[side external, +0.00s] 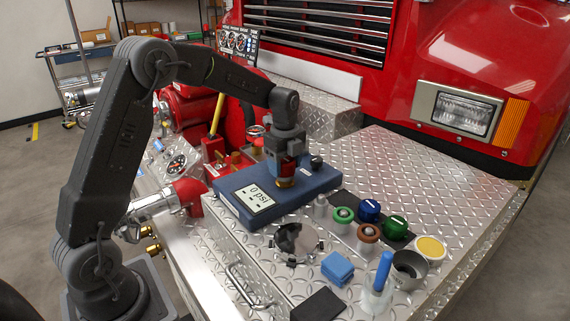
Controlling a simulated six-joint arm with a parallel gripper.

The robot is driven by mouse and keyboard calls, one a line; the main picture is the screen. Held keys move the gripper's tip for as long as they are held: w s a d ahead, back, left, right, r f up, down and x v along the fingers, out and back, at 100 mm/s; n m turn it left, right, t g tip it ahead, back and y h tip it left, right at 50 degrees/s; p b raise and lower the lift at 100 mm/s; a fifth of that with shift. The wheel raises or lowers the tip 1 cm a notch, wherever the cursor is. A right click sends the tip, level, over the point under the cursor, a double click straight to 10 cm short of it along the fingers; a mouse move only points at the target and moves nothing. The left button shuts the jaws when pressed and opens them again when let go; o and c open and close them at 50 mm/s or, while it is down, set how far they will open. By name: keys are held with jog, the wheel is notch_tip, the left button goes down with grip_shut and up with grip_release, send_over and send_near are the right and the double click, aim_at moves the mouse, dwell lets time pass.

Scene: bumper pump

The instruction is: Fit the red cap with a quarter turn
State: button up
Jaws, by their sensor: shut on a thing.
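My gripper (285,165) is shut and points down over the far right part of the blue gauge box (300,187). Red shows at its jaws, which I take as the red cap (287,170); the jaws hide most of it. A small brass-coloured piece (285,183) shows directly under the jaws, at the box top. At this size I cannot tell whether the cap is seated on it or how it is turned. The box's display (254,197) reads 0 psi.
The tread plate at right (440,190) is clear.

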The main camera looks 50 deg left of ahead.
jog(key=o, duration=0.6)
jog(key=shift+r, duration=0.25)
jog(key=o, duration=0.7)
jog(key=shift+f, duration=0.2)
jog(key=shift+r, duration=3.45)
jog(key=shift+r, duration=0.1)
